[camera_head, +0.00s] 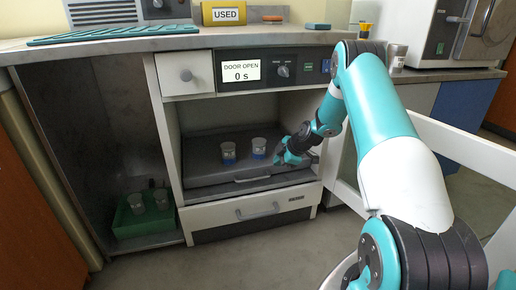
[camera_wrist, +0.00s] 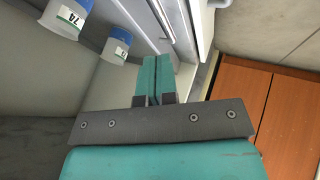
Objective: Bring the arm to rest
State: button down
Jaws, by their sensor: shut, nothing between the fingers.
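My arm (camera_head: 385,130) reaches from the lower right of the head view toward the open incubator. My gripper (camera_head: 281,158) is at the incubator's opening, just right of two small cups on the shelf. In the wrist view my gripper (camera_wrist: 150,80) has its teal fingers together with nothing between them. The left cup (camera_head: 228,153) and the right cup (camera_head: 259,148) stand upright with blue lower parts. In the wrist view a cup labelled 7A (camera_wrist: 68,16) and another cup (camera_wrist: 116,45) show at the upper left, apart from the fingers.
The incubator shelf (camera_head: 205,178) is pulled level with the opening. The display (camera_head: 241,72) reads "DOOR OPEN 0 s". The open white door (camera_head: 455,142) stands right, behind my arm. A green crate (camera_head: 145,222) with cups is lower left. A yellow USED bin (camera_head: 224,14) stands on the counter.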

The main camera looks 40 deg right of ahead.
jog(key=a+r+m+g+y+p, duration=0.1)
jog(key=a+r+y, duration=0.1)
jog(key=a+r, duration=1.1)
jog(key=s+a+r+g, duration=0.1)
jog(key=s+a+r, duration=0.2)
jog(key=a, duration=0.2)
jog(key=s+a+r+m+g+p, duration=0.1)
jog(key=s+a+r, duration=0.2)
jog(key=a, duration=0.3)
jog(key=s+a+r+g, duration=0.1)
jog(key=s+a+r, duration=0.15)
jog(key=a, duration=0.25)
jog(key=s+a+r+m+g+p, duration=0.1)
jog(key=s+a+r, duration=0.25)
jog(key=s, duration=0.45)
jog(key=s+a+r+m+g+p, duration=0.1)
jog(key=s+a+r, duration=0.25)
jog(key=s, duration=0.55)
jog(key=s+a+r+m+g+p, duration=0.15)
jog(key=s+a, duration=0.25)
jog(key=s, duration=0.4)
notch_tip(320, 180, up, 38)
jog(key=p, duration=3.6)
jog(key=shift+w+a+f+p, duration=0.15)
jog(key=shift+w+f+p, duration=0.05)
jog(key=shift+f+p, duration=0.1)
jog(key=shift+t, duration=0.25)
